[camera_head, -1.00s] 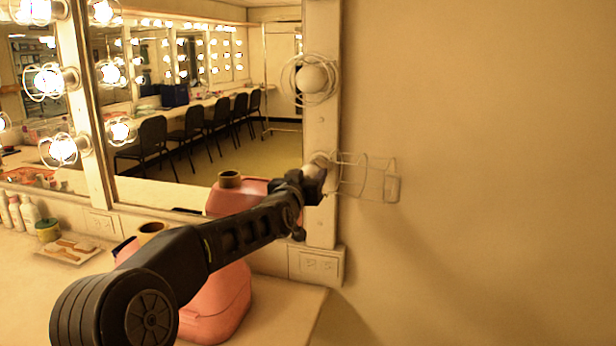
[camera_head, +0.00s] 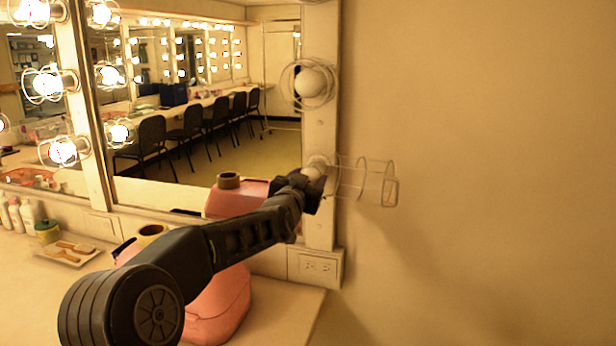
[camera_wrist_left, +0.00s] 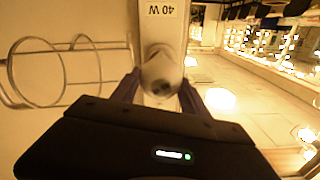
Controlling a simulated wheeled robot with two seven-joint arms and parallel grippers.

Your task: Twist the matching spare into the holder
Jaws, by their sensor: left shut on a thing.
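My left gripper (camera_head: 318,170) is at the lower holder on the mirror's right post, its fingers on either side of a pale bulb. The left wrist view shows the gripper (camera_wrist_left: 157,92) shut on the bulb (camera_wrist_left: 160,70), with a dark spot facing the camera. The holder behind the bulb is hidden, so I cannot tell how deep it sits. A "40 W" label (camera_wrist_left: 160,10) is on the post beside it. An open wire cage (camera_head: 390,186) sticks out to the right of the holder. My right gripper is out of view.
An unlit white bulb (camera_head: 310,82) in a wire cage is higher on the same post. A pink container (camera_head: 222,305) stands on the counter (camera_head: 285,322) beneath my arm. An outlet (camera_head: 316,267) is below the holder. The wall at right is clear.

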